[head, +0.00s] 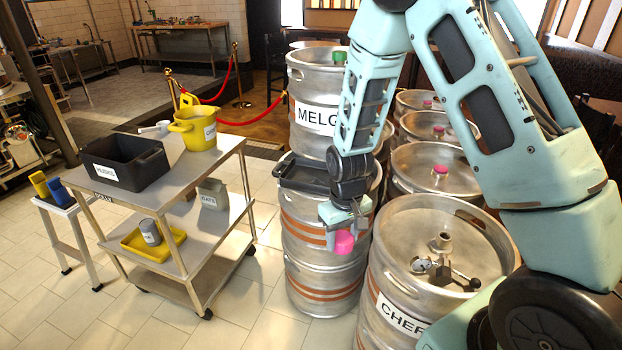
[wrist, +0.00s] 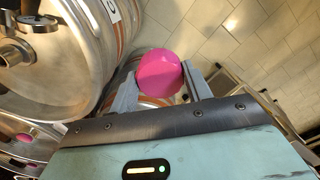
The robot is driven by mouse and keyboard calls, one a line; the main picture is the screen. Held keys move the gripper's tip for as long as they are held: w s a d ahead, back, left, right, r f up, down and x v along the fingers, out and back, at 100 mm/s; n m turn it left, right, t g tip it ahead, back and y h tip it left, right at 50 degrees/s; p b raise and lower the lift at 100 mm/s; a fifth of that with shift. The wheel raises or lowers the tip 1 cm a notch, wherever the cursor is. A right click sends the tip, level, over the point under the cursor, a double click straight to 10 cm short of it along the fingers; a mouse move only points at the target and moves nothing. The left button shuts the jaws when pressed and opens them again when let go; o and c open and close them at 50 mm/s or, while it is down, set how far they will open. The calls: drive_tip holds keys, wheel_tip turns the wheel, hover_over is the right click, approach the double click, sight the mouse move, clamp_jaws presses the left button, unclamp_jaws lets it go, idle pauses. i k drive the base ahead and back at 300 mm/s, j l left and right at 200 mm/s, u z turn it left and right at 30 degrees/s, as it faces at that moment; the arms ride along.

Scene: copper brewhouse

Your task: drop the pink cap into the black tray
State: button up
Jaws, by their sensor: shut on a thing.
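The pink cap (head: 344,243) is held in my gripper (head: 344,226), in front of the keg stack. In the wrist view the cap (wrist: 160,73) sits between the two fingers of my gripper (wrist: 162,88), which are shut on it. The black tray (head: 289,178) lies on top of a steel keg, left of my gripper and higher in the head view. My wrist hides its right part. I cannot see what lies inside the tray, and it is not clearly seen in the wrist view.
Steel kegs stand close around; the keg (head: 400,308) at front right carries a metal fitting. Other pink caps (head: 440,171) sit on kegs behind. A steel cart (head: 185,178) at left holds a black bin (head: 150,172) and a yellow pot (head: 196,133). Tiled floor between is clear.

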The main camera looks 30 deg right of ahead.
sight(325, 179)
drive_tip(key=i+j+z, duration=0.15)
drive_tip(key=j, duration=0.2)
drive_tip(key=i+j+z, duration=0.2)
drive_tip(key=j, duration=0.2)
drive_tip(key=i+j+z, duration=0.15)
drive_tip(key=j, duration=0.25)
drive_tip(key=j+z, duration=0.2)
drive_tip(key=j, duration=0.25)
drive_tip(key=i+j+z, duration=0.45)
drive_tip(key=i, duration=0.5)
